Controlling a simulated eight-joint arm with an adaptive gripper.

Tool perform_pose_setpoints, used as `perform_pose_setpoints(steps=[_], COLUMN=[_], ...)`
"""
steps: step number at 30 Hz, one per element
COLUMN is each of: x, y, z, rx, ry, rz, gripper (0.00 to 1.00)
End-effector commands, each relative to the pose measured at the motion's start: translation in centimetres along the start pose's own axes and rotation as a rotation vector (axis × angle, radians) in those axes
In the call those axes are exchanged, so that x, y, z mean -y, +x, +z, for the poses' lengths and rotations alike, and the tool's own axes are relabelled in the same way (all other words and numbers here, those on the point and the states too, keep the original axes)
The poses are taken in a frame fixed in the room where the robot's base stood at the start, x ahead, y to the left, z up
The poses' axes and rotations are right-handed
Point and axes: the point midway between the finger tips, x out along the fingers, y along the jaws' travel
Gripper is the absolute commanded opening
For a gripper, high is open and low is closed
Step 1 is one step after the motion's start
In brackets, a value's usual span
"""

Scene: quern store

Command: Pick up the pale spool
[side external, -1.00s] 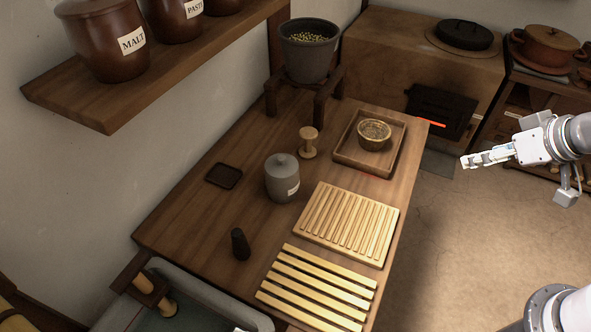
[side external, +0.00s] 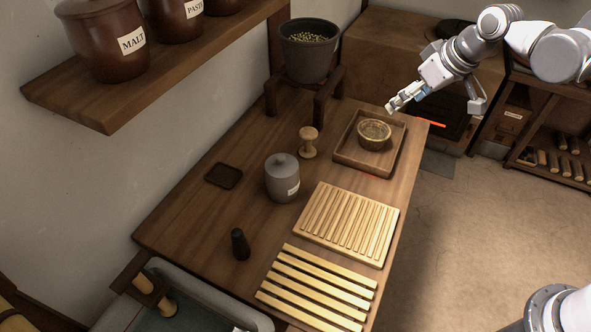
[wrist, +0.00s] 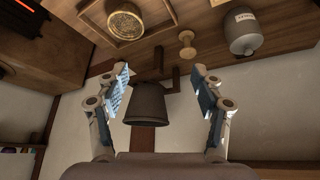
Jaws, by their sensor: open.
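The pale spool (side external: 308,142) stands upright on the wooden table, left of the wooden tray and in front of the dark pot's stand. It also shows in the wrist view (wrist: 187,44), above and between the fingers in the picture and well beyond them. My gripper (side external: 391,108) is in the air near the back right corner of the tray, to the right of the spool and apart from it. In the wrist view my gripper (wrist: 165,80) has its two fingers wide apart with nothing between them.
A grey lidded jar (side external: 281,178) stands in front of the spool. The dark pot (side external: 309,55) stands on a wooden stand behind. Slatted racks (side external: 347,222) lie nearer. A shelf (side external: 170,62) overhangs the left.

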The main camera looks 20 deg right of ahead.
Motion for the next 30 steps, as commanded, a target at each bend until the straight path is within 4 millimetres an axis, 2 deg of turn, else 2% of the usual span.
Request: perform_pose_setpoints(steps=[3, 9, 15, 21, 24, 30], x=[0.9, 2.7, 4.8, 6.8, 7.3, 7.8], y=[2.8, 8.1, 14.1, 19.2, 20.7, 22.3], z=[-2.5, -5.6, -7.5, -8.2, -8.2, -8.0], rx=[0.018, 0.047, 0.076, 0.098, 0.104, 0.109], ry=[-0.041, -0.11, -0.178, -0.233, -0.25, -0.261], rz=[-0.023, -0.061, -0.099, -0.129, -0.138, -0.144], gripper=[0.67, 0.67, 0.67, 0.67, 0.67, 0.67])
